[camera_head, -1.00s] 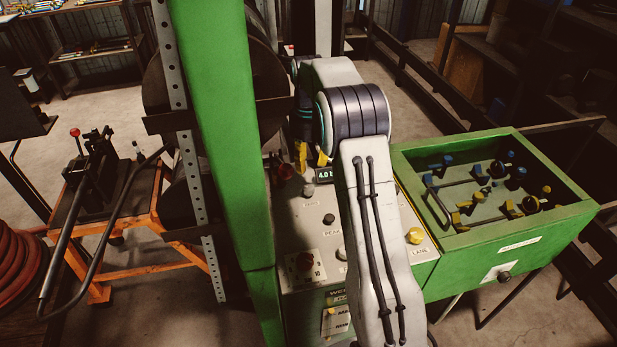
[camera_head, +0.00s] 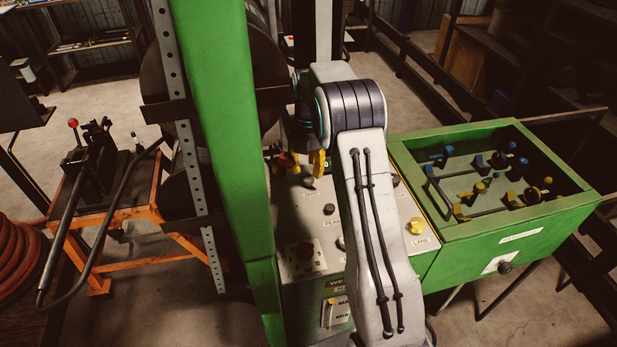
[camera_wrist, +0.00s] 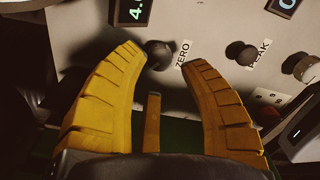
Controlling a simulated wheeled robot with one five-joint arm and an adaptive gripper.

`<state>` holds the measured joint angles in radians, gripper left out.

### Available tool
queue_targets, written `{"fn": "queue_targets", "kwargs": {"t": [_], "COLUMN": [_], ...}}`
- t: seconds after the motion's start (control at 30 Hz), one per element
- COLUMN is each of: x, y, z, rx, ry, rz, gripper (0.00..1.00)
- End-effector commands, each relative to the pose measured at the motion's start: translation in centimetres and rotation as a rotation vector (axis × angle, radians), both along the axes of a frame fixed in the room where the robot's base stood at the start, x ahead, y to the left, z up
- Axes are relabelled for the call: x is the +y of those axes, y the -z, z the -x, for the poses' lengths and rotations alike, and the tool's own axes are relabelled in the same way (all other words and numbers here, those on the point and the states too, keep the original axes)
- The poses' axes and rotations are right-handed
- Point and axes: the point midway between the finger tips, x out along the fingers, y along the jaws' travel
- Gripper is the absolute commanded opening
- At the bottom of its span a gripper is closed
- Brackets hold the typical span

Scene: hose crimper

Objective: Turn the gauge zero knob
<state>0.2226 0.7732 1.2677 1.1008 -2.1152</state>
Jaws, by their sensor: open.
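The gauge zero knob (camera_wrist: 158,52) is a small dark round knob beside the ZERO label (camera_wrist: 182,54) on the grey panel. It also shows in the head view (camera_head: 308,182), just below my gripper (camera_head: 306,163). My gripper is open, with two yellow fingers. In the wrist view, the knob shows between the fingertips (camera_wrist: 168,58), close to the left one. I cannot tell whether that finger touches it. A lit display (camera_wrist: 134,12) sits beyond the left fingertip.
A PEAK knob (camera_wrist: 240,52) and a further knob (camera_wrist: 306,68) lie right of the zero knob. A green upright (camera_head: 215,130) stands left of the panel. A green open box (camera_head: 520,235) with valves is at right. A yellow knob (camera_head: 416,225) is near the panel's right edge.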

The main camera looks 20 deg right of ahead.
Motion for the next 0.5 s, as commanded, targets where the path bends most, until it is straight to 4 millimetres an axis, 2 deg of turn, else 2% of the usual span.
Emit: {"fn": "queue_targets", "kwargs": {"t": [0.23, 0.5], "x": [0.0, 0.0], "y": [3.0, 4.5], "z": [0.1, 0.0], "rx": [0.003, 0.000], "ry": [-0.001, -0.002], "rz": [-0.001, 0.000], "gripper": [0.39, 0.39]}}
